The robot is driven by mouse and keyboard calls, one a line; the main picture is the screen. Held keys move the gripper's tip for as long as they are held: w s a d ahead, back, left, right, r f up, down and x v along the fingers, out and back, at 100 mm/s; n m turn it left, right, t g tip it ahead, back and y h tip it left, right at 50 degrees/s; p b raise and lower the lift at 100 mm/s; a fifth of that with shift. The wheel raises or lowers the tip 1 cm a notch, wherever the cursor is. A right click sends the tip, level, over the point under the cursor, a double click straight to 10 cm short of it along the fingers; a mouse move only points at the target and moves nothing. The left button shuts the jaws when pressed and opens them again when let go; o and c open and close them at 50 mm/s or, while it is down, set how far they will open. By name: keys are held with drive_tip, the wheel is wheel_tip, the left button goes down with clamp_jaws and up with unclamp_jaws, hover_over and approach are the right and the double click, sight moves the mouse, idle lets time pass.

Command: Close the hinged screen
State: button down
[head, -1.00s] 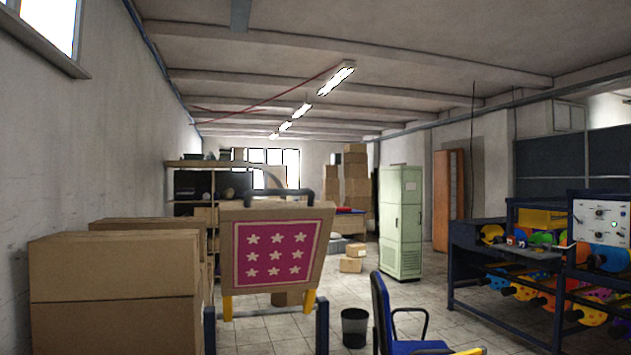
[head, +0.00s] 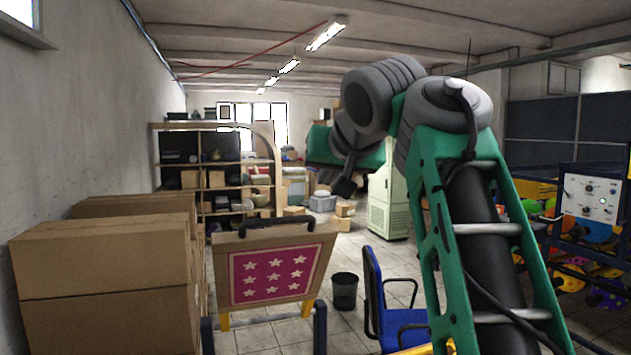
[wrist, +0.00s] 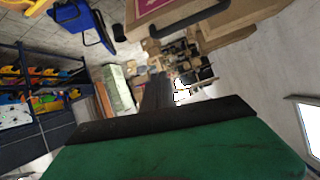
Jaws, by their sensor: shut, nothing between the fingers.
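The hinged screen (head: 270,272) is a wooden frame with a magenta panel of white stars and a black handle (head: 262,228) along its top edge. It stands raised and tilted in the head view, left of centre. Part of it and its handle also show at the top of the wrist view (wrist: 187,18). My gripper (head: 345,187) is at the end of my green and grey arm, above and to the right of the screen, apart from it. In the wrist view its dark fingers (wrist: 158,92) are shut and empty.
Stacked cardboard boxes (head: 105,265) stand on the left. A blue chair (head: 390,300) and a dark bin (head: 345,290) stand right of the screen. A shelf (head: 212,165) and a pale green cabinet (head: 388,205) are behind. A rack with colourful parts is at the right.

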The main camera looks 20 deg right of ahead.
drive_tip(key=b, duration=0.2)
hover_over(316, 218)
drive_tip(key=w, duration=0.3)
drive_tip(key=f, duration=0.4)
drive_tip(key=shift+w+d+f, duration=0.15)
drive_tip(key=shift+w+d, duration=0.05)
drive_tip(key=shift+d, duration=0.15)
drive_tip(key=s+f, duration=0.1)
drive_tip(key=s+f+b, duration=0.1)
drive_tip(key=s, duration=0.1)
drive_tip(key=shift+s+a+f, duration=0.1)
drive_tip(key=shift+s+a, duration=0.1)
drive_tip(key=shift+a, duration=0.2)
drive_tip(key=shift+f, duration=0.15)
drive_tip(key=shift+w, duration=0.15)
drive_tip(key=shift+b, duration=0.3)
